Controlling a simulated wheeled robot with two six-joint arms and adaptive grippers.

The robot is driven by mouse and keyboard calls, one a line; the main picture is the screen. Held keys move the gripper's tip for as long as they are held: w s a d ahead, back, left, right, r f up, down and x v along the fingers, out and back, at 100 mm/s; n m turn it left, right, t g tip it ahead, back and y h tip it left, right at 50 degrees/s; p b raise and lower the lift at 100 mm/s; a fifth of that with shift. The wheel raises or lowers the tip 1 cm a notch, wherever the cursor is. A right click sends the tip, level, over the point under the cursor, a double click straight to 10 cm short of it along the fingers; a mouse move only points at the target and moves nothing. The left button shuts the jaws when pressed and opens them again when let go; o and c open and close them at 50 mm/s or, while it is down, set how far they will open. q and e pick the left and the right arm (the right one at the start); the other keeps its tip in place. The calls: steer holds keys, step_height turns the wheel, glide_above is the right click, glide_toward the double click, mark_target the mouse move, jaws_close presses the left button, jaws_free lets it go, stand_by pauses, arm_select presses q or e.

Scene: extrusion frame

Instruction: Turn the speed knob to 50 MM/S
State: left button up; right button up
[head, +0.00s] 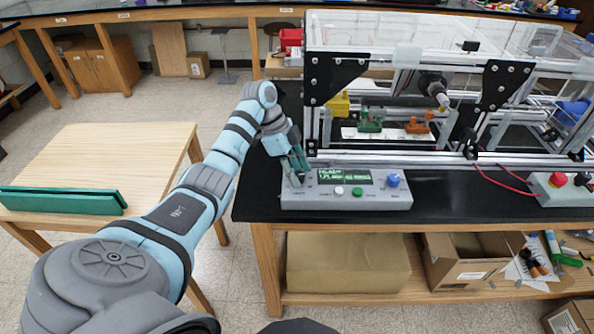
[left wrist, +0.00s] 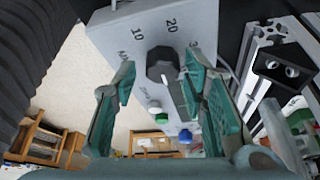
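The grey control box (head: 345,198) stands at the front left of the black bench, with a lit green display (head: 344,177). In the left wrist view, the dark speed knob (left wrist: 166,68) sits on its face (left wrist: 115,38), near printed marks including 10 and 20. Which mark the knob points to cannot be told. In the head view my left gripper (head: 297,162) is over the box's left end and hides the knob. In the wrist view its green fingers (left wrist: 160,62) are apart, one on either side of the knob; contact cannot be told. My right gripper is not in view.
A blue knob (head: 393,180), a white button (head: 339,191) and a green button (head: 357,192) are on the same box. The extrusion frame (head: 400,155) stands close behind it.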

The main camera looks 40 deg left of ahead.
arm_select(q)
jaws_close()
steer(key=shift+w+m, duration=0.1)
steer(key=shift+m, duration=0.3)
steer(key=shift+m+g+h, duration=0.3)
steer(key=shift+m+g, duration=0.2)
steer(key=shift+m, duration=0.4)
steer(key=shift+f+m+g+b, duration=0.1)
steer(key=shift+m+g+b, duration=0.6)
steer(key=shift+m+b, duration=0.85)
steer(key=shift+m, duration=0.25)
steer(key=shift+o, duration=1.8)
jaws_free()
steer(key=shift+w, duration=0.15)
